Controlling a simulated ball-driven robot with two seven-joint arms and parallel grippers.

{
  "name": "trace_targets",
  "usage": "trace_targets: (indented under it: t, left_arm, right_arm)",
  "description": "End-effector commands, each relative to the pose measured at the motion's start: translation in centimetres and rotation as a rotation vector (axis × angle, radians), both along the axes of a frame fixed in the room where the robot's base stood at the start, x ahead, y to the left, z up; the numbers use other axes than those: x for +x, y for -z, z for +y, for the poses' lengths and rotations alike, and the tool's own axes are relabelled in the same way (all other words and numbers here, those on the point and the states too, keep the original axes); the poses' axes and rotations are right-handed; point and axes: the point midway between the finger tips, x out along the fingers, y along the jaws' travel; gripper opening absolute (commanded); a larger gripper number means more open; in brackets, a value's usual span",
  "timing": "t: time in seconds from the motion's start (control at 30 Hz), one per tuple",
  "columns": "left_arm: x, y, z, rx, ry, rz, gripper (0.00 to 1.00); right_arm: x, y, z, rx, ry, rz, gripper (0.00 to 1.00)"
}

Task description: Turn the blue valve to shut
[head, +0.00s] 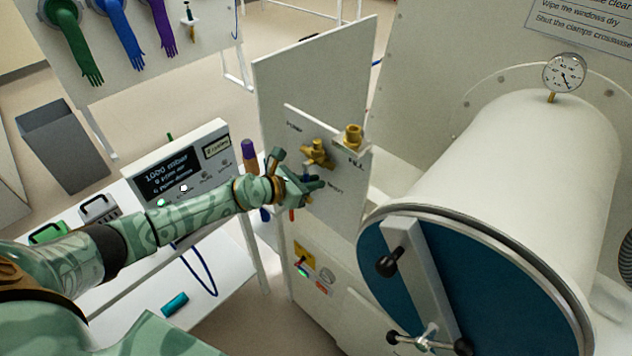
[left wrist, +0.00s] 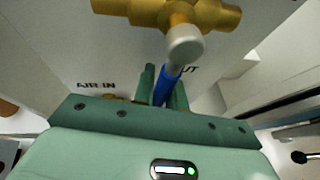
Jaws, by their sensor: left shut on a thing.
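The blue valve has a brass body (head: 318,152) on an upright white panel, and its body also shows at the top of the left wrist view (left wrist: 205,14). Its blue lever (left wrist: 168,82) runs from a grey hub (left wrist: 185,46) down between my fingers. My left gripper (head: 312,186) is shut on that lever, just below the brass body, and in the left wrist view the fingers (left wrist: 164,88) stand on either side of it. The lever's tip is hidden by the gripper. A label ending in "UT" is partly covered beside the lever. My right gripper is not in view.
A brass fitting (head: 353,137) stands on the panel above right of the valve. A large white cylindrical chamber (head: 540,170) with a blue door (head: 480,290) fills the right. A display box (head: 172,172) stands on a white table at left, behind my arm.

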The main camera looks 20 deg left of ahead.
Motion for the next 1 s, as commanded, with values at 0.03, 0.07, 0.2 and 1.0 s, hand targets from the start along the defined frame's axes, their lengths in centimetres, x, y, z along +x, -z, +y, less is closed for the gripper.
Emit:
trace_targets:
  t: [0.03,0.07,0.2,1.0]
  left_arm:
    - [0.0,0.0,0.0,0.003,0.001,-0.001,0.00]
    - [0.0,0.1,0.0,0.003,0.001,-0.001,0.00]
    - [0.0,0.1,0.0,0.003,0.001,-0.001,0.00]
    - [-3.8,-1.9,2.4,0.006,0.002,0.002,0.35]
  right_arm:
    - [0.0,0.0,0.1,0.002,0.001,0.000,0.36]
    - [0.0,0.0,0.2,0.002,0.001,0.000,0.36]
    - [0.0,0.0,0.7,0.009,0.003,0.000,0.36]
    - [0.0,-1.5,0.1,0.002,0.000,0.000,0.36]
